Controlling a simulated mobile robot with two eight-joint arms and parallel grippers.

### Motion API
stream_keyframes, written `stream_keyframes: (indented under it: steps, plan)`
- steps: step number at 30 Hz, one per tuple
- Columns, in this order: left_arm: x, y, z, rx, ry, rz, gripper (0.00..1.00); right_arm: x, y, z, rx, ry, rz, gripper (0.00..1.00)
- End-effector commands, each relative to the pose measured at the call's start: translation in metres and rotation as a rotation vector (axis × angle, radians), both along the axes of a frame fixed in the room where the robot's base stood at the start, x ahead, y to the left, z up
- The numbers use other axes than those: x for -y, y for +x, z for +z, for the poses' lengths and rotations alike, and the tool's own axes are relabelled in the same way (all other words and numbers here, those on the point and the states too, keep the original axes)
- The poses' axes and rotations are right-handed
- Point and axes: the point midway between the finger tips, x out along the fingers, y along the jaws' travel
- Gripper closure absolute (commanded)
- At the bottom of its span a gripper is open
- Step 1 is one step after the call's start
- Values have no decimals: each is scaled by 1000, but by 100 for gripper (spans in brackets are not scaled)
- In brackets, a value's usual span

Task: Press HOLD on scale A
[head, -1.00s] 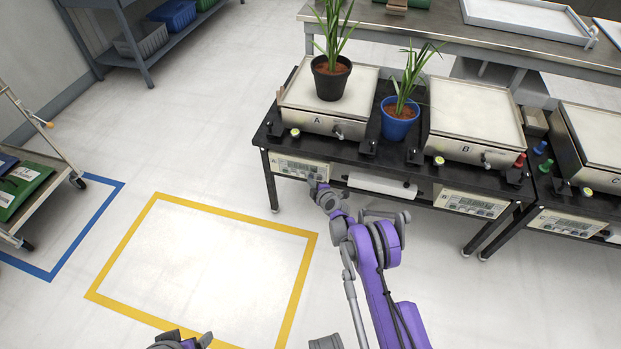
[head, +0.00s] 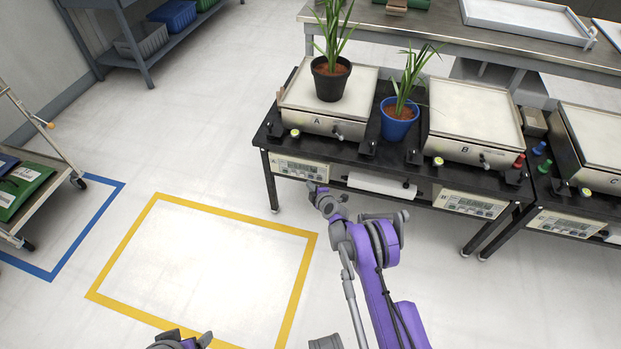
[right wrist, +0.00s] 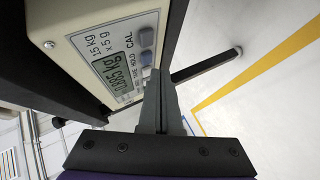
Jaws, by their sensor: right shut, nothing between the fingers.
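Scale A (head: 309,122) stands on the black table with a black pot holding a green plant (head: 331,78) on its pan. Its panel (head: 301,169) is on the table's front edge. In the right wrist view the panel (right wrist: 88,62) shows a lit display (right wrist: 112,74) and grey buttons beside the labels CAL and HOLD. My right gripper (head: 312,187) is shut and empty, its fingertips (right wrist: 158,74) close to the lower buttons. I cannot tell whether they touch; they hide part of the button row. My left gripper (head: 182,340) shows only partly at the bottom edge.
A blue pot with a plant (head: 398,121) stands between scale A and scale B (head: 472,110). Scale B's panel (head: 471,204) is to the right. A white roll (head: 381,186) hangs under the table edge. The yellow-marked floor (head: 205,265) is clear.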

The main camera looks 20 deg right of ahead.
Motion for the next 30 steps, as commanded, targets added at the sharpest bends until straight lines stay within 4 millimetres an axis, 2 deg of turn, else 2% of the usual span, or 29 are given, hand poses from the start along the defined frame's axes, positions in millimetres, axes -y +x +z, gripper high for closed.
stream_keyframes:
  steps: [8,22,30]
  plan:
    - [0,0,1,0,0,0,20,-3,-3,0,0,1,0,100]
    - [0,-1,9,2,0,0,20,-26,-39,0,0,0,0,100]
    - [0,-1,9,2,0,0,20,-28,-41,0,0,0,0,100]
